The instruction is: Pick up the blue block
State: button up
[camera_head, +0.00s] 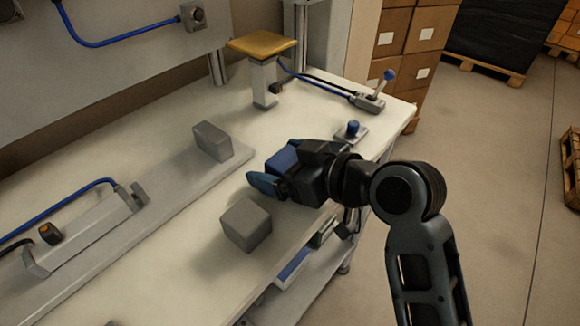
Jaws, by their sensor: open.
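The blue block (283,160) is on the white workbench, partly hidden behind my gripper. My gripper (270,166) reaches in from the right, low over the bench, with its blue fingers pointing left. One finger (264,184) shows clearly in front of the block, on the near side. The other finger is mostly hidden, with a bit of blue near the block's far edge. The jaws are open, and the block appears to be between or just beside them; I cannot tell whether they touch it.
A grey block (247,225) sits close in front of my gripper. Another grey block (212,141) stands to the left. A stand with a yellow top (262,45), a lever switch (371,101) and a blue knob (352,129) are behind. The white bench (150,270) is clear at front left.

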jog(key=shift+c, duration=0.2)
jog(key=c, duration=1)
jog(key=shift+c, duration=0.7)
jog(key=shift+r, duration=0.1)
